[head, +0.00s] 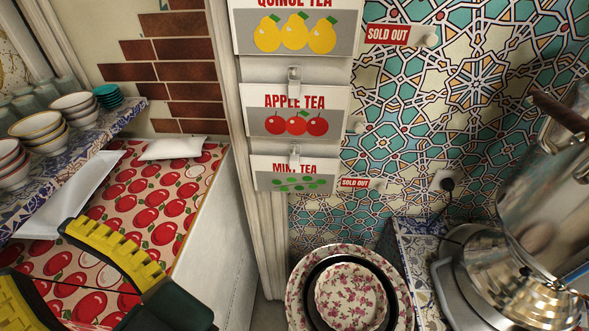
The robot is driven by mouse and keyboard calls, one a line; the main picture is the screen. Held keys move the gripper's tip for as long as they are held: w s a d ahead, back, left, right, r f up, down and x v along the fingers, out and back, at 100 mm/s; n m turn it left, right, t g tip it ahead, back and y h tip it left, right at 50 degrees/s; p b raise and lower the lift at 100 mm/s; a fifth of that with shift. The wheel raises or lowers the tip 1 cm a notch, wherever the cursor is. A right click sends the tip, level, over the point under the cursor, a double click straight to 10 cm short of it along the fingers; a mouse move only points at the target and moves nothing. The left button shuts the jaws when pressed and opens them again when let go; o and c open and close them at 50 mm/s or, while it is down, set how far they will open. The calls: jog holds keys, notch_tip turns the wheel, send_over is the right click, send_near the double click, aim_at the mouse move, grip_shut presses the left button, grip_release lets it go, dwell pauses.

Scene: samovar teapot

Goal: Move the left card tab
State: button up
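Three white tea cards hang in a column on the pale post in the middle of the head view: the quince tea card (294,28), the apple tea card (294,112) and the mint tea card (294,175). A red "SOLD OUT" tab (388,34) sticks out right of the quince card, with a second red "SOLD OUT" tab (358,183) beside the mint card. I cannot tell which piece is the left card tab. My gripper (40,254), with yellow ribbed pads, is open at the lower left, apart from the cards.
An apple-print counter (192,187) with white packets (172,148) lies at the left, below a tiled shelf (128,111) of stacked bowls. A floral plate (352,297) is at the bottom middle. A shiny metal samovar (550,200) stands at the right.

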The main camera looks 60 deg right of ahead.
notch_tip(320, 180, down, 8)
jog(key=b, duration=0.8)
jog(key=shift+f, duration=0.2)
